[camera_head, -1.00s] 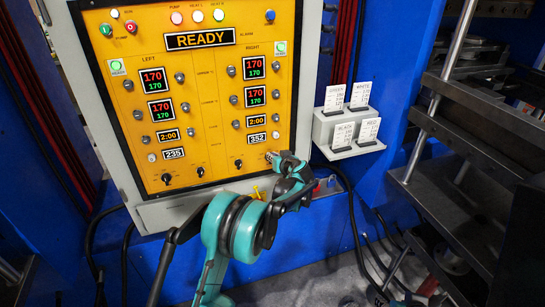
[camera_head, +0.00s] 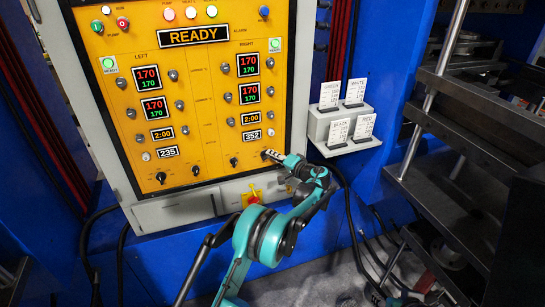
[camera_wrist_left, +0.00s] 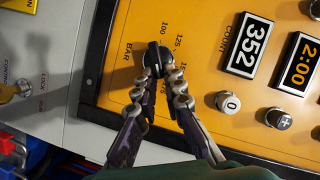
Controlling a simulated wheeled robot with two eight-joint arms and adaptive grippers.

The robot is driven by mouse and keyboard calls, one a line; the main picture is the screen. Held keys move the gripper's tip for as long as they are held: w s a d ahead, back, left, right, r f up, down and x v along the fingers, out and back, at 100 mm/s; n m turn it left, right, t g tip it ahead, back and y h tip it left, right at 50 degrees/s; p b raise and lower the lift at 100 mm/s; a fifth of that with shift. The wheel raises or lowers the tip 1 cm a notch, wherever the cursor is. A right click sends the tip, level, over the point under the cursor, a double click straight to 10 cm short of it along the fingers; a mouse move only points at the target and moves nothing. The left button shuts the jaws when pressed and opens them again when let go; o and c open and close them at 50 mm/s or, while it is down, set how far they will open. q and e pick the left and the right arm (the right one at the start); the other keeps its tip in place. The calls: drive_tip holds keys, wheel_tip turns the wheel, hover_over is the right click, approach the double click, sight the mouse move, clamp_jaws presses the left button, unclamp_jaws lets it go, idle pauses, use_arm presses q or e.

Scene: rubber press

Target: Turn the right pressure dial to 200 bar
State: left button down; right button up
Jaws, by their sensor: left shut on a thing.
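The right pressure dial (camera_wrist_left: 153,56) is a small black knob on the yellow panel, beside the word BAR and a scale with marks such as 100 and 125. My left gripper (camera_wrist_left: 156,75) is shut on this dial, with a finger on each side of it. In the head view my left gripper (camera_head: 270,155) reaches the lower right of the yellow panel (camera_head: 205,140) and hides most of the dial. The dial's exact setting is too unclear to read. My right gripper is not in view.
The right counter display (camera_head: 251,133) reads 352, and the left counter display (camera_head: 168,152) reads 235. A READY sign (camera_head: 193,36) is at the top. A red and yellow switch (camera_head: 253,198) sits below the panel. A card holder (camera_head: 340,127) stands to the right.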

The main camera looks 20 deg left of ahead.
use_arm(q)
drive_tip(key=shift+w+a+f+m+t+y+b, duration=0.1)
drive_tip(key=shift+f+m+t+y+b, duration=0.25)
drive_tip(key=shift+m, duration=0.7)
drive_tip(key=shift+f+m+t+y+b, duration=0.1)
drive_tip(key=shift+m+y+b, duration=0.4)
drive_tip(key=shift+m, duration=0.6)
drive_tip(key=shift+w+a+f+m+t+y+b, duration=0.2)
drive_tip(key=shift+m+y+b, duration=0.25)
drive_tip(key=shift+m, duration=0.6)
drive_tip(key=shift+s+d, duration=0.15)
drive_tip(key=c, duration=1.6)
unclamp_jaws()
drive_tip(key=shift+f, duration=0.15)
drive_tip(key=v, duration=1.2)
